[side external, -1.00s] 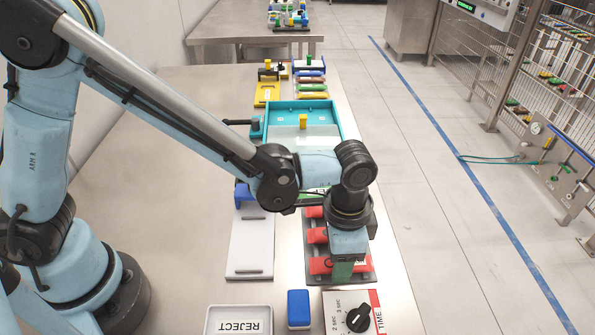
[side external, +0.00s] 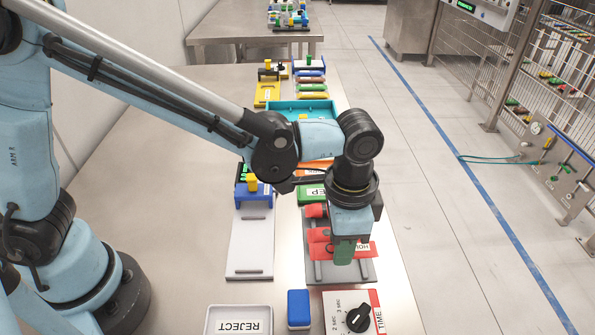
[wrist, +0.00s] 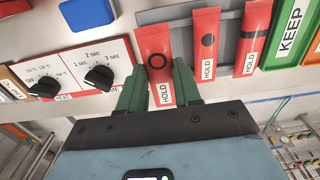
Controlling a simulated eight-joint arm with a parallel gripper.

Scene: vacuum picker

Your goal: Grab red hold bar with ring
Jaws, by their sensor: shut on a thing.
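A red HOLD bar with a black ring (wrist: 153,43) stands between the green fingers of my gripper (wrist: 157,70) in the wrist view. My gripper is shut on it. In the side external view my gripper (side external: 343,254) holds this red bar (side external: 362,249) above the front part of the grey rack (side external: 355,273), and its fingers hide part of the bar. Two other red HOLD bars remain in the rack: one with a black dot (wrist: 207,28) and one with another dark mark (wrist: 252,25).
In front are a dial panel (side external: 340,300), a blue block (side external: 298,308) and a white REJECT tray (side external: 238,312). A white board (side external: 250,245) lies left of the rack. The table's left side is clear.

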